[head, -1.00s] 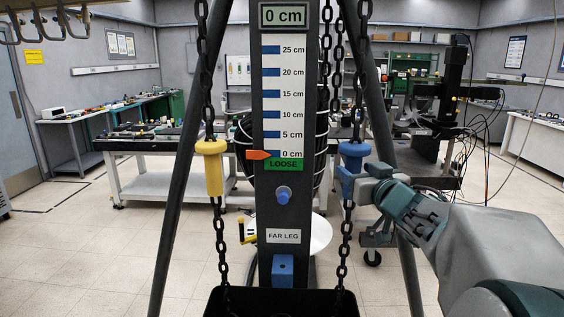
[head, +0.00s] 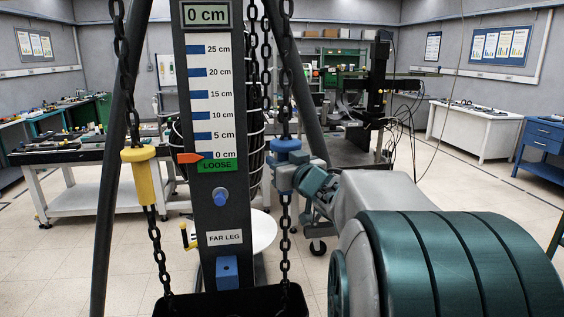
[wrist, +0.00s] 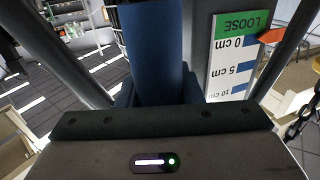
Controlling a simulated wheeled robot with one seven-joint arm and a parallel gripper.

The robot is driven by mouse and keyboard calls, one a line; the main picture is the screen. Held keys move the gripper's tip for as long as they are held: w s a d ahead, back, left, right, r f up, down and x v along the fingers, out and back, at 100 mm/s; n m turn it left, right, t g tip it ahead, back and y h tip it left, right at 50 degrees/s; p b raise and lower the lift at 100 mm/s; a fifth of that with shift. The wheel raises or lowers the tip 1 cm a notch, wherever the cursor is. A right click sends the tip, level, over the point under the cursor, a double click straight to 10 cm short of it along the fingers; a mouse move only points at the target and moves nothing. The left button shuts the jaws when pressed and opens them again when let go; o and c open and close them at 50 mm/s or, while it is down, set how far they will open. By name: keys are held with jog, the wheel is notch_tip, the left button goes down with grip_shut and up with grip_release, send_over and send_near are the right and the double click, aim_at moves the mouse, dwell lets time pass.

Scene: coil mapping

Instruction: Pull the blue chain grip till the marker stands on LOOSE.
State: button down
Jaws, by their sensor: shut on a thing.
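The blue chain grip (head: 286,157) hangs on the right chain in the head view, just right of the scale post. My gripper (head: 287,179) is shut on it from the right. In the wrist view the blue grip (wrist: 154,60) stands between my jaws, which are mostly hidden by the gripper body. The orange marker (head: 188,158) points at the 0 cm line, at the top edge of the green LOOSE band (head: 217,165). The display (head: 206,14) reads 0 cm. The marker (wrist: 271,36) also shows beside the scale in the wrist view.
A yellow chain grip (head: 142,176) hangs on the left chain. A black bin (head: 232,302) sits below the chains, and dark tripod legs (head: 113,190) flank the post. A blue knob (head: 220,196) and a FAR LEG label are on the post. Benches stand behind.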

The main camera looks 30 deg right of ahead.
notch_tip(320, 180, down, 19)
jog(key=b, duration=1.3)
jog(key=shift+r+b, duration=0.2)
jog(key=shift+b, duration=0.15)
jog(key=c, duration=1)
grip_release()
jog(key=shift+r, duration=0.1)
jog(key=s, duration=1.4)
jog(key=shift+d, duration=0.25)
jog(key=shift+w, duration=0.1)
